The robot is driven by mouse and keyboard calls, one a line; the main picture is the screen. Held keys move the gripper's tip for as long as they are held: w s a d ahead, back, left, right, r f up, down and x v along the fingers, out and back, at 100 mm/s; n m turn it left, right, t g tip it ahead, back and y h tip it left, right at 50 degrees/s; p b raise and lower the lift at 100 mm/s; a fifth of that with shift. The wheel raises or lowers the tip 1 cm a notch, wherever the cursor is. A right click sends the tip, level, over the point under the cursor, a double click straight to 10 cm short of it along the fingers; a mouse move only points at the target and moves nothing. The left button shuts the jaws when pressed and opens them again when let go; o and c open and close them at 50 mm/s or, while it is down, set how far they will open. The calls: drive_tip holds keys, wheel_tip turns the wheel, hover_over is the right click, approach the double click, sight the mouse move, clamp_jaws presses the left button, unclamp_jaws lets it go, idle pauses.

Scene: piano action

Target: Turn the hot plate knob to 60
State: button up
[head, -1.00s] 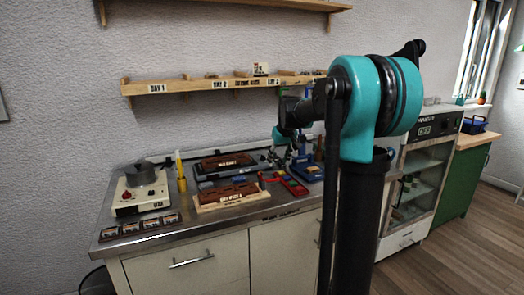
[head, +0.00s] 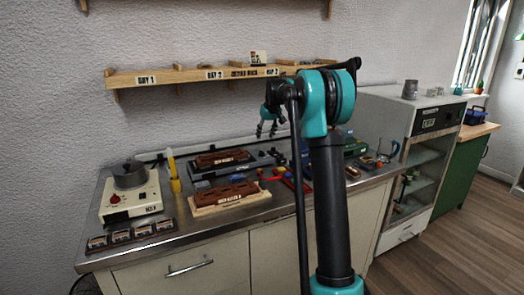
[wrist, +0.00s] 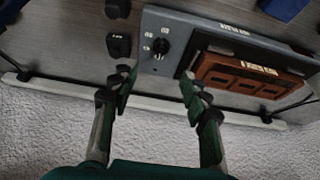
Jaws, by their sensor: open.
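A grey flat unit with a black round knob (wrist: 161,46) shows in the wrist view, with small pale marks around the knob that I cannot read. A reddish-brown block with slots (wrist: 250,78) lies on the unit beside the knob. In the head view the same block (head: 222,158) is at the back of the bench. My gripper (wrist: 158,82) is open and empty, its fingertips apart on the wall side of the knob in the picture. In the head view my gripper (head: 267,128) hangs above the back of the bench, fingers down.
A cream unit (head: 132,203) with a red knob and a dark pot stands at the bench's left. A yellow upright tool (head: 173,168) and a second brown block (head: 224,196) are nearby. A small black box (wrist: 118,45) sits beside the grey unit. A shelf (head: 190,76) runs above.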

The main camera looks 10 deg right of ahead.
sight(262, 153)
drive_tip(key=x, duration=1)
drive_tip(key=shift+c, duration=0.5)
clamp_jaws()
